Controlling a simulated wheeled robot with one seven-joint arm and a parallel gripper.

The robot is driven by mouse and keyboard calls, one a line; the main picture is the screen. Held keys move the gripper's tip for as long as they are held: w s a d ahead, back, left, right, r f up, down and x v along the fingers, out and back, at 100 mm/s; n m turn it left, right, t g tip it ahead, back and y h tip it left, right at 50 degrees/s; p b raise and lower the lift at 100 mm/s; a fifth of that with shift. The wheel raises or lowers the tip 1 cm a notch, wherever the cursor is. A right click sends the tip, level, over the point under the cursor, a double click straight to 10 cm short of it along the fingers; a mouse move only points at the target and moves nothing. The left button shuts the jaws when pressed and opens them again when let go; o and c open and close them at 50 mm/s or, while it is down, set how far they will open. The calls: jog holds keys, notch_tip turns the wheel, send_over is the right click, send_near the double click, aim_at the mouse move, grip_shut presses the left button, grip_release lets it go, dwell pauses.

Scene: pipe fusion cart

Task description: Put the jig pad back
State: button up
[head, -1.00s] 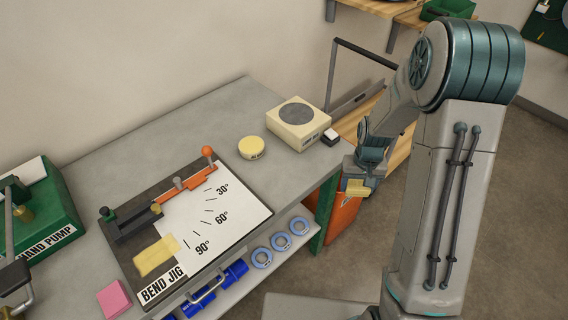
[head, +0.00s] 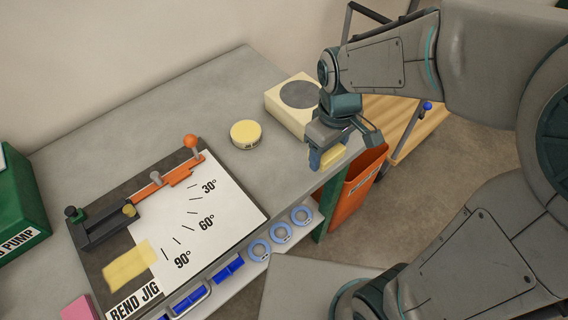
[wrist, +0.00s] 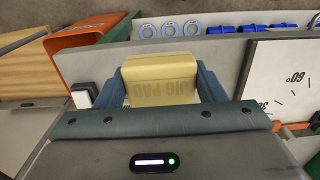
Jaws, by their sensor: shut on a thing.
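My gripper (head: 332,154) is shut on the jig pad (head: 333,154), a pale yellow block, held at the bench's right edge. In the wrist view the jig pad (wrist: 162,78) sits between both fingers, with "JIG PAD" lettering upside down on its face. The bend jig (head: 178,222) lies to the left on the grey bench, with a white angle plate, a dark bed and an orange lever. A flat yellow patch (head: 130,266) shows at its lower left, beside the "BEND JIG" label.
A round yellow tin (head: 246,134) and a cream box with a grey disc (head: 290,97) stand on the bench left of my gripper. An orange bin (head: 357,188) is below right. A pink block (head: 79,309) lies at lower left. Blue rings (head: 280,233) are on the lower shelf.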

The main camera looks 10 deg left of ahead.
jog(key=p, duration=0.1)
send_over(282, 173)
notch_tip(282, 173, down, 6)
jog(key=shift+d+r, duration=0.1)
jog(key=shift+d, duration=0.05)
jog(key=shift+f+p, duration=0.35)
jog(key=shift+f, duration=1.8)
jog(key=shift+f, duration=0.2)
jog(key=o, duration=0.9)
jog(key=shift+r, duration=0.15)
notch_tip(282, 173, up, 12)
jog(key=shift+r, duration=0.1)
